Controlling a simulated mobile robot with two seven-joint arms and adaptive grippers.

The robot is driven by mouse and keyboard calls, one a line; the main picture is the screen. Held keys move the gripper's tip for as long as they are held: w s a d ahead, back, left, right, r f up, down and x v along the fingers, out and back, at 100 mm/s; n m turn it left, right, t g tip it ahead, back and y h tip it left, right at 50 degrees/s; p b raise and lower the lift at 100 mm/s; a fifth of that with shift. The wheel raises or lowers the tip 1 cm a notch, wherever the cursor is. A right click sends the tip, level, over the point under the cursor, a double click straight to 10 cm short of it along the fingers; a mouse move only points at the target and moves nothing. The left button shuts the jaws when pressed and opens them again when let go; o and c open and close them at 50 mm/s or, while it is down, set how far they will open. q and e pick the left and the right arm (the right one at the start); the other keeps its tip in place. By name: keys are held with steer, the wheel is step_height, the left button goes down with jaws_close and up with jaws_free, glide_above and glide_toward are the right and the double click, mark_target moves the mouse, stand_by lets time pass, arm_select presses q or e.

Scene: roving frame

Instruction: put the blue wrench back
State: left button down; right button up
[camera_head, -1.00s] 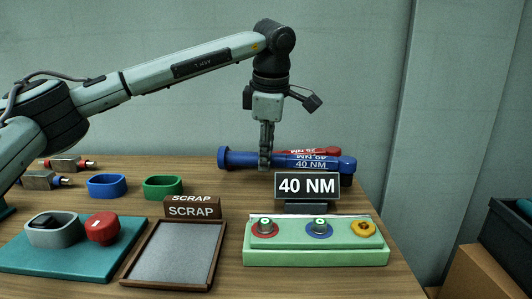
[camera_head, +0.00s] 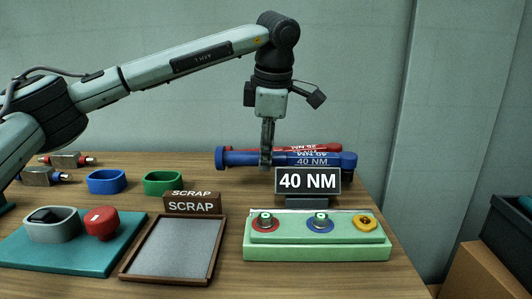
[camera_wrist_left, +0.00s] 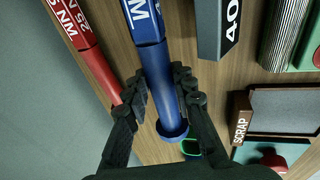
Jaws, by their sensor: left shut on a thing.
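The blue wrench (camera_head: 236,158), marked 40 NM, lies nearly level behind the 40 NM sign (camera_head: 308,181). My left gripper (camera_head: 266,163) points down and is shut on its handle, left of the sign. In the left wrist view the blue wrench (camera_wrist_left: 153,58) runs between the two fingers, its flanged end near my palm. A red wrench (camera_head: 325,147) lies just behind it; in the left wrist view the red wrench (camera_wrist_left: 92,62) is beside it, apart. The sign hides what is under the blue wrench's right part, so I cannot tell whether it rests there. My right gripper is not in view.
A green block with colored rings (camera_head: 315,255) stands in front of the sign. A scrap tray (camera_head: 127,270) and teal mat (camera_head: 70,266) lie front left. Blue (camera_head: 106,187) and green (camera_head: 163,189) ring-shaped holders stand left of the wrench. The table's right edge is close.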

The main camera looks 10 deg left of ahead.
arm_select(q)
steer(key=shift+f+b, duration=0.65)
steer(key=shift+f, duration=0.4)
stand_by(0.4)
steer(key=c, duration=1.2)
jaws_free()
steer(key=shift+f, duration=0.1)
steer(key=shift+r+p, duration=3.05)
steer(key=shift+r, duration=1.1)
steer(key=shift+f, duration=0.15)
